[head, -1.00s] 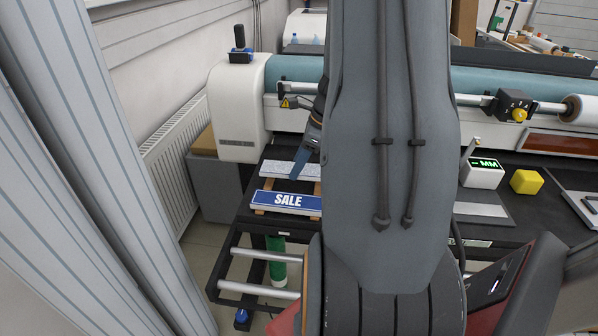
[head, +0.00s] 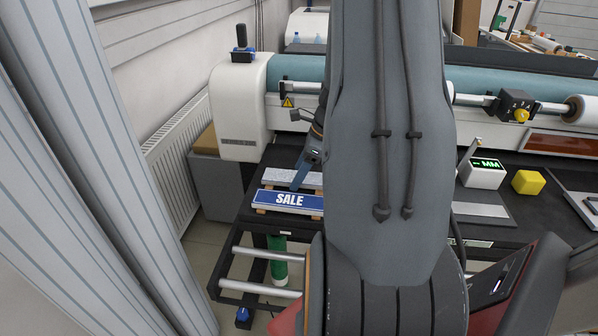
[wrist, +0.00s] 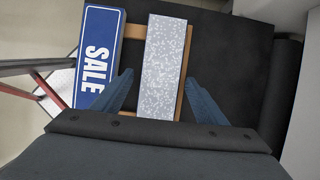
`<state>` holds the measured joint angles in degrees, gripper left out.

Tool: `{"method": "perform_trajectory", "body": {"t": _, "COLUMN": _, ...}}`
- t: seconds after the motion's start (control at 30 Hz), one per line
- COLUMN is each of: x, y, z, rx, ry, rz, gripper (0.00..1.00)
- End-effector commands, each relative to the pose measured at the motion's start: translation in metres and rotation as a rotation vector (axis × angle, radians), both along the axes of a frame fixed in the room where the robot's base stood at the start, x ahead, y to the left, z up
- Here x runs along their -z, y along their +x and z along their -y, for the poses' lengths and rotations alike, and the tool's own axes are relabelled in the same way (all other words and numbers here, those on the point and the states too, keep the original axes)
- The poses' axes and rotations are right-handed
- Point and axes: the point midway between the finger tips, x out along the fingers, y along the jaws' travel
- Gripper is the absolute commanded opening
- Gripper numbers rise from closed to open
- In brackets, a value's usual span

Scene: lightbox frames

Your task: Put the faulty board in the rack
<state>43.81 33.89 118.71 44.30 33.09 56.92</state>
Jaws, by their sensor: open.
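Two flat boards lie side by side on wooden strips. One is blue with "SALE" in white (head: 288,199); it also shows in the wrist view (wrist: 98,55). The other is speckled grey (head: 276,178) and also shows in the wrist view (wrist: 163,65). I cannot tell from any mark which is faulty. My gripper (wrist: 158,77) is open, its blue fingers on either side of the speckled board's near part. In the head view, my gripper (head: 298,186) is low over the boards, one finger partly hiding the speckled one. I cannot make out a rack.
The wooden strips (wrist: 183,105) lie on a dark table. Behind stands a wide machine with a teal roller (head: 297,69). To the right are a yellow block (head: 528,182) and a small white display box (head: 481,174). Metal bars (head: 262,254) project at the table's front left.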

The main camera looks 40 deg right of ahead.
Motion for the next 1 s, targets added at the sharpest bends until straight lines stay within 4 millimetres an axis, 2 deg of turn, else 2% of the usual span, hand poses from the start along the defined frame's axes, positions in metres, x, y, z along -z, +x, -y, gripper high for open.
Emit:
{"method": "perform_trajectory", "body": {"t": 0.27, "x": -0.016, "y": -0.003, "z": 0.004, "rx": 0.001, "ry": -0.002, "rz": 0.003, "gripper": 0.67}}
{"method": "perform_trajectory", "body": {"t": 0.7, "x": -0.091, "y": -0.027, "z": 0.025, "rx": 0.001, "ry": -0.003, "rz": 0.003, "gripper": 0.67}}
{"method": "perform_trajectory", "body": {"t": 0.8, "x": -0.103, "y": -0.031, "z": 0.028, "rx": 0.001, "ry": -0.002, "rz": 0.002, "gripper": 0.67}}
{"method": "perform_trajectory", "body": {"t": 1.0, "x": -0.114, "y": -0.035, "z": 0.03, "rx": 0.0, "ry": 0.0, "rz": 0.0, "gripper": 0.67}}
